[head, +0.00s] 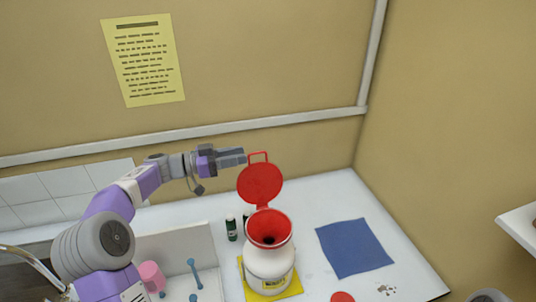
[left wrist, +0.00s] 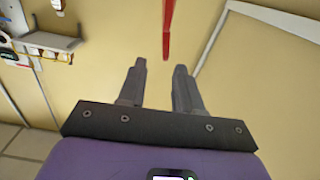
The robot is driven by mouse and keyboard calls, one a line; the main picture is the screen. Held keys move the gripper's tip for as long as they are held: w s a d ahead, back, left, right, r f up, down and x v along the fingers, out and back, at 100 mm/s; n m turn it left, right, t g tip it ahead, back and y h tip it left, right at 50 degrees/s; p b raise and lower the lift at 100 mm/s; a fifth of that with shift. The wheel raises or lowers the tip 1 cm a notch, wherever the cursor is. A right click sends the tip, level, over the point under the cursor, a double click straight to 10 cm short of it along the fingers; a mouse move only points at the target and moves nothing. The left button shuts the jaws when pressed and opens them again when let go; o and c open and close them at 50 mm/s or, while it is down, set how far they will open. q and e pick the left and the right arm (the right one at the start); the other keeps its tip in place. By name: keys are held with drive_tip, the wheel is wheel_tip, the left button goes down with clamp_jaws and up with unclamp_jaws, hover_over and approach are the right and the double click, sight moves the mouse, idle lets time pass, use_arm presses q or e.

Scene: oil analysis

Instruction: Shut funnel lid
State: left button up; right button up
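The red funnel (head: 270,228) sits in the mouth of a white container (head: 269,268). Its round red lid (head: 260,184) stands open and upright at the back of the funnel, with a loop handle (head: 259,154) at its top. My left gripper (head: 244,156) is just left of the handle, at about its height, and looks apart from it. In the left wrist view a thin red strip (left wrist: 167,28), likely the lid seen edge-on, lies ahead between the fingertips. The left gripper's fingers (left wrist: 161,66) are apart with nothing between them. My right gripper cannot be made out.
The white container stands on a yellow mat (head: 290,287). Small dark bottles (head: 231,228) stand to its left. A blue cloth (head: 354,247) lies to its right. A red cap (head: 342,297) lies at the front. A white tray (head: 205,265) with blue and pink items is at left.

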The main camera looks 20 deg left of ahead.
sight(262, 152)
use_arm(q)
drive_tip(key=p+x, duration=0.1)
drive_tip(key=x, duration=0.6)
drive_tip(key=shift+w+a+f+p, duration=0.1)
drive_tip(key=shift+w+f+p, duration=0.15)
drive_tip(key=shift+p, duration=0.15)
drive_tip(key=shift+w+d, duration=0.3)
drive_tip(key=shift+d, duration=0.05)
drive_tip(key=shift+c, duration=0.2)
clamp_jaws()
